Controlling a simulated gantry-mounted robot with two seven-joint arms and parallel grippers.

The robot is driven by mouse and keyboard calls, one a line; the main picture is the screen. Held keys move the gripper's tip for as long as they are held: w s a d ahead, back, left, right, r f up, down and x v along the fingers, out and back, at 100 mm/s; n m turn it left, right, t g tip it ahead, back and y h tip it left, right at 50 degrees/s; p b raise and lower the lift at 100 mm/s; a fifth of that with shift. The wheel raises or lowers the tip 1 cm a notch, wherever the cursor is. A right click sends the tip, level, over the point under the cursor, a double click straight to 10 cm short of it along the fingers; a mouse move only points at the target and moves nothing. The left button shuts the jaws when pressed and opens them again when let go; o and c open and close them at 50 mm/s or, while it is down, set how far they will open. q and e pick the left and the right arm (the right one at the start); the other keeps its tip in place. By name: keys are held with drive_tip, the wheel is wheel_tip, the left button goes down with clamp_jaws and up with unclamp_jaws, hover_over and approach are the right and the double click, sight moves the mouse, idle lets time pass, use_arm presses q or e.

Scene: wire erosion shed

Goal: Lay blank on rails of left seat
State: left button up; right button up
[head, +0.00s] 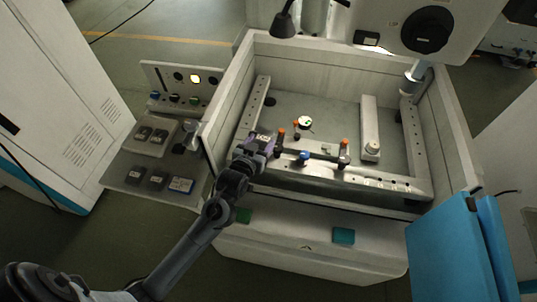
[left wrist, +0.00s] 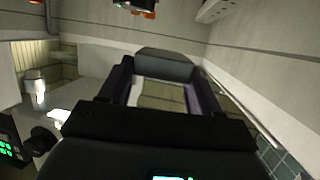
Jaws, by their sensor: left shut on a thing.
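My left gripper (head: 262,143) is over the near left part of the machine tank. It is shut on a grey block, the blank (left wrist: 165,66), which sits between the two fingers in the left wrist view. In the head view the blank is mostly hidden by the gripper. The seats with orange-topped posts (head: 281,134) and a dark bar (head: 322,156) are just right of the gripper. A blue knob (head: 304,157) stands on the near side. I cannot tell the left seat's rails clearly, nor whether the blank touches them. My right gripper is not in view.
The tank wall (head: 222,98) rises close on the left. A pale bar (head: 369,125) stands inside to the right. A machine head (head: 430,30) overhangs the back right. A side shelf (head: 130,178) with small boxes and a control panel (head: 184,85) is at left.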

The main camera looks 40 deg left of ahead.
use_arm(q)
drive_tip(key=shift+n+y, duration=0.5)
drive_tip(key=shift+y, duration=0.3)
drive_tip(key=a+f+b, duration=0.1)
drive_tip(key=f, duration=0.1)
drive_tip(key=w+a+f+b, duration=0.1)
drive_tip(key=a+f, duration=0.1)
drive_tip(key=f, duration=0.1)
drive_tip(key=w+a+f+b, duration=0.1)
drive_tip(key=f+b, duration=0.1)
drive_tip(key=f, duration=0.1)
drive_tip(key=shift+a, duration=0.35)
drive_tip(key=shift+f+b, duration=0.45)
drive_tip(key=shift+f, duration=0.6)
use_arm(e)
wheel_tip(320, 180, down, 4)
use_arm(q)
drive_tip(key=shift+w, duration=0.1)
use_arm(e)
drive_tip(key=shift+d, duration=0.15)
use_arm(q)
drive_tip(key=shift+f, duration=0.3)
